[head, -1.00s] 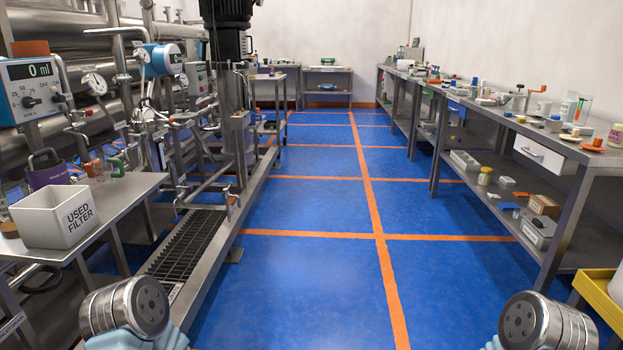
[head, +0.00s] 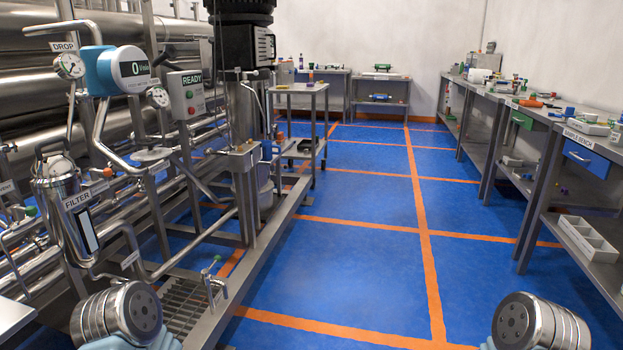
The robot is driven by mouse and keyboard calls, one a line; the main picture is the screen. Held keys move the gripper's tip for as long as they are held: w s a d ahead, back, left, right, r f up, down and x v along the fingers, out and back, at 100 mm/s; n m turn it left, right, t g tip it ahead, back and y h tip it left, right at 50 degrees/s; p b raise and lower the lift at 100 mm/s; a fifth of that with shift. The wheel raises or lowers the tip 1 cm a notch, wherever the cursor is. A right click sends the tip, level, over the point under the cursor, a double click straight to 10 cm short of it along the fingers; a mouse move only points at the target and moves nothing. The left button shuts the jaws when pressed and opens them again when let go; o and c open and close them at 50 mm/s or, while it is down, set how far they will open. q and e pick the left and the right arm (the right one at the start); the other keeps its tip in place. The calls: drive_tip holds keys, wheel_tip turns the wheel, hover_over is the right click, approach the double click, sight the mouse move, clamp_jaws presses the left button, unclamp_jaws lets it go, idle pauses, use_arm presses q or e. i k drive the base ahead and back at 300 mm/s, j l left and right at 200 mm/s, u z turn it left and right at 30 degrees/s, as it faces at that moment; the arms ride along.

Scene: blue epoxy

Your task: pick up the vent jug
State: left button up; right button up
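I cannot pick out a vent jug with certainty in the head view. A pale bucket-like vessel (head: 265,197) stands low behind the metal column on the skid, partly hidden, and a blue item (head: 268,150) shows just above it; both are too small to identify. Neither gripper is in view. Only rounded metal joints of my two arms show at the bottom left and bottom right corners.
The skid with its FILTER housing (head: 68,205), pipes and READY box (head: 187,95) fills the left. A steel trolley (head: 301,118) stands beyond it. The sample bench (head: 575,130) lines the right. The blue floor (head: 350,260) between is clear.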

sight(267, 148)
drive_tip(key=i+l+u, duration=0.3)
drive_tip(key=i, duration=0.2)
drive_tip(key=i+l+u, duration=0.35)
drive_tip(key=i+l, duration=0.15)
drive_tip(key=u, duration=3.05)
drive_tip(key=z, duration=3.05)
drive_tip(key=i+l+u, duration=0.1)
drive_tip(key=u, duration=0.4)
drive_tip(key=i+l+u, duration=0.35)
drive_tip(key=l, duration=0.25)
drive_tip(key=i+l+u, duration=0.2)
drive_tip(key=l, duration=0.15)
drive_tip(key=i+l+u, duration=0.2)
drive_tip(key=l, duration=0.2)
drive_tip(key=k+j, duration=0.05)
drive_tip(key=k, duration=0.05)
